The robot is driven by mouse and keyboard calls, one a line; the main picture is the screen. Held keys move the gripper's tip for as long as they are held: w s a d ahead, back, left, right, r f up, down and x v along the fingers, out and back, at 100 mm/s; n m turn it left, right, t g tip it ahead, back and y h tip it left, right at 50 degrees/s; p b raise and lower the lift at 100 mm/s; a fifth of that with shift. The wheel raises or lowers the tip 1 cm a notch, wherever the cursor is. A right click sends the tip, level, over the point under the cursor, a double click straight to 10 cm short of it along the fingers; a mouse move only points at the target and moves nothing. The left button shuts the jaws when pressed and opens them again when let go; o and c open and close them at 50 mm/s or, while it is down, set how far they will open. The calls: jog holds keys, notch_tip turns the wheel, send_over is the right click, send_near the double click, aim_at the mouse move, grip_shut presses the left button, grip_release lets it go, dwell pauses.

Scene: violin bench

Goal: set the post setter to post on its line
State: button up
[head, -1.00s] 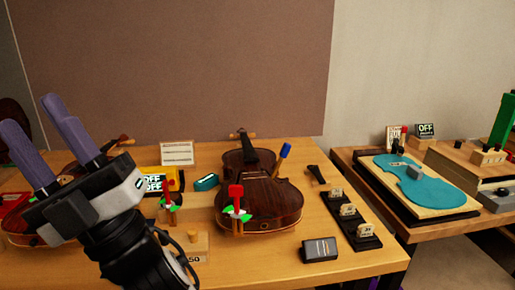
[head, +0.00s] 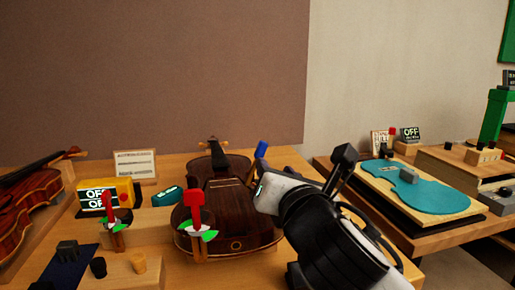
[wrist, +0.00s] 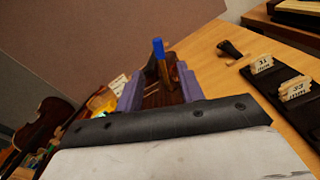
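A blue-handled tool, which I take to be the post setter, stands at the right side of the dark brown violin (head: 225,200); its blue top (head: 262,149) shows above my wrist in the head view. In the wrist view the blue handle (wrist: 158,48) rises between and beyond the two purple fingers of my gripper (wrist: 159,82). The fingers are apart, one on each side of the handle in the picture; I cannot see contact. No post or line can be made out.
A red-topped clamp (head: 194,205) stands at the violin's near edge, another (head: 111,210) to its left. A yellow box (head: 100,192) reads OFF. A black rack with number cards (wrist: 290,95) lies right of the violin. A teal plate (head: 415,188) is on the right bench.

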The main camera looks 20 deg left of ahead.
aim_at(262, 151)
jog(key=shift+w+a+r+p, duration=0.2)
jog(key=shift+w+a+p, duration=0.15)
jog(key=shift+w+p, duration=0.15)
jog(key=shift+w+a+r+p, duration=0.15)
jog(key=shift+w+a+p, duration=0.15)
jog(key=shift+w+p, duration=0.15)
jog(key=p, duration=0.1)
jog(key=w+p, duration=0.1)
jog(key=p, duration=0.1)
jog(key=shift+w+a, duration=0.15)
jog(key=shift+a, duration=0.1)
jog(key=a+p, duration=0.1)
jog(key=p, duration=0.2)
jog(key=shift+w+p, duration=0.35)
jog(key=shift+w, duration=0.05)
jog(key=p+x, duration=0.1)
jog(key=x, duration=0.4)
jog(key=p+x, duration=0.1)
jog(key=x, duration=0.2)
jog(key=shift+w+a+f+p, duration=0.1)
jog(key=shift+a+f+p, duration=0.05)
jog(key=shift+f+p, duration=0.15)
jog(key=shift+c, duration=0.5)
grip_shut()
